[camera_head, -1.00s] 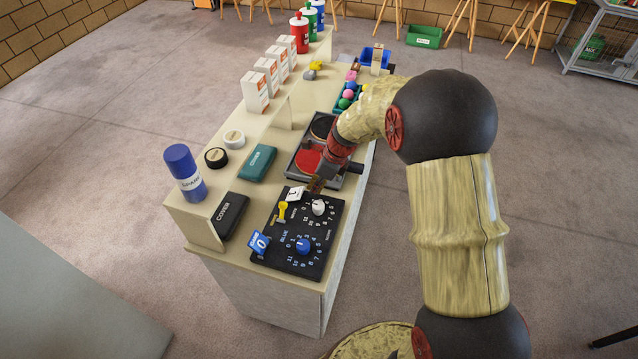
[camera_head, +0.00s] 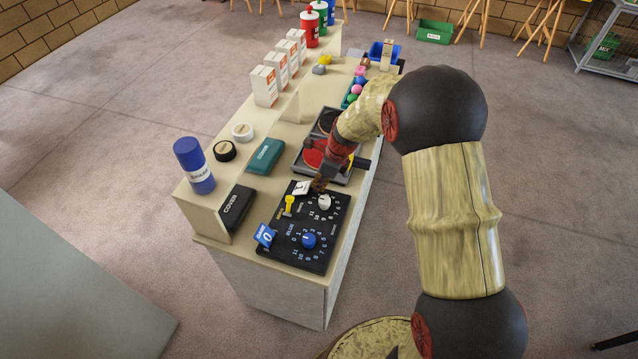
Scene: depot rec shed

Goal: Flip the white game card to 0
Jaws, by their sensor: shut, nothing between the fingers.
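The white game card (camera_head: 301,188) is at the far left corner of the black score panel (camera_head: 282,260). Its mark is too small to read for certain. My gripper (camera_head: 318,187) is shut and empty, pointing down just right of the white card. I cannot tell whether it touches the card. A blue game card (camera_head: 265,236) showing 0 stands tilted at the panel's near left corner.
The panel carries a yellow peg (camera_head: 289,204), a white knob (camera_head: 324,202) and a blue knob (camera_head: 308,241). A black cover (camera_head: 236,207), a teal case (camera_head: 265,156) and a blue can (camera_head: 195,168) stand left.

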